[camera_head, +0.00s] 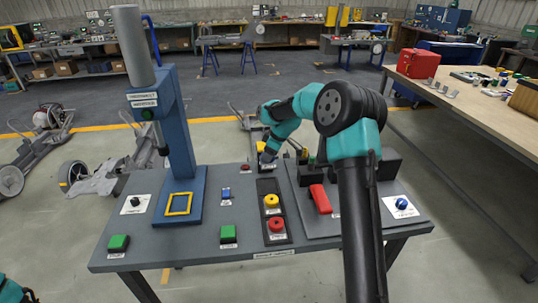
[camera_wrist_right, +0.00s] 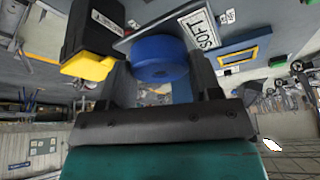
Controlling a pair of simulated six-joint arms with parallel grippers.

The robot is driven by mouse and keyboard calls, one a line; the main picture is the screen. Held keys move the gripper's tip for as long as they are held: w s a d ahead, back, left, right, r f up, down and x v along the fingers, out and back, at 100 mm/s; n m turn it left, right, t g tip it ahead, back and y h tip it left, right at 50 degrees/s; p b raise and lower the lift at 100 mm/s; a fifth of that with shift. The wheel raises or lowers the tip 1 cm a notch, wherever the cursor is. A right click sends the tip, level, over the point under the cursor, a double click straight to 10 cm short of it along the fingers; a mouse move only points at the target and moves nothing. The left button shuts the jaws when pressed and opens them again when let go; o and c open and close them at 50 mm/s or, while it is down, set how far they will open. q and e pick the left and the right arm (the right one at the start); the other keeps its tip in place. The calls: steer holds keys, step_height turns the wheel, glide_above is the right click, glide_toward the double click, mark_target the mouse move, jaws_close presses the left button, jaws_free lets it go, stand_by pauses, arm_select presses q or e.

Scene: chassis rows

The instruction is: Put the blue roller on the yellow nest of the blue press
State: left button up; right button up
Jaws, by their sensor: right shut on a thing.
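The blue roller (camera_wrist_right: 158,58) sits between the fingers of my right gripper (camera_wrist_right: 162,75) in the right wrist view; the gripper is shut on it. In the head view my right gripper (camera_head: 267,155) is over the back middle of the bench, and the roller is too small there to make out surely. The blue press (camera_head: 178,130) stands upright at the left of the bench with a grey cylinder on top. Its yellow nest (camera_head: 178,204), a square frame on the blue base, looks empty. The nest also shows in the right wrist view (camera_wrist_right: 238,60), apart from the roller. My left gripper is out of view.
A panel with a yellow button (camera_head: 271,201) and a red button (camera_head: 276,224) lies mid-bench. Green buttons (camera_head: 228,233) sit along the front. A red handle (camera_head: 320,198) is under my right arm. A black box with a yellow part (camera_wrist_right: 88,66) is close to the gripper.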

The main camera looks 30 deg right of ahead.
steer(key=shift+a, duration=0.1)
steer(key=w+a+f, duration=0.1)
steer(key=w+a, duration=0.1)
steer(key=a, duration=1)
steer(key=w+a+f, duration=0.2)
steer(key=w+a, duration=0.1)
steer(key=a, duration=0.9)
steer(key=w+a+f, duration=0.2)
steer(key=a, duration=0.9)
steer(key=shift+w+a, duration=0.25)
steer(key=shift+a, duration=0.15)
steer(key=shift+f, duration=2.2)
steer(key=shift+f, duration=0.85)
steer(key=o, duration=1.1)
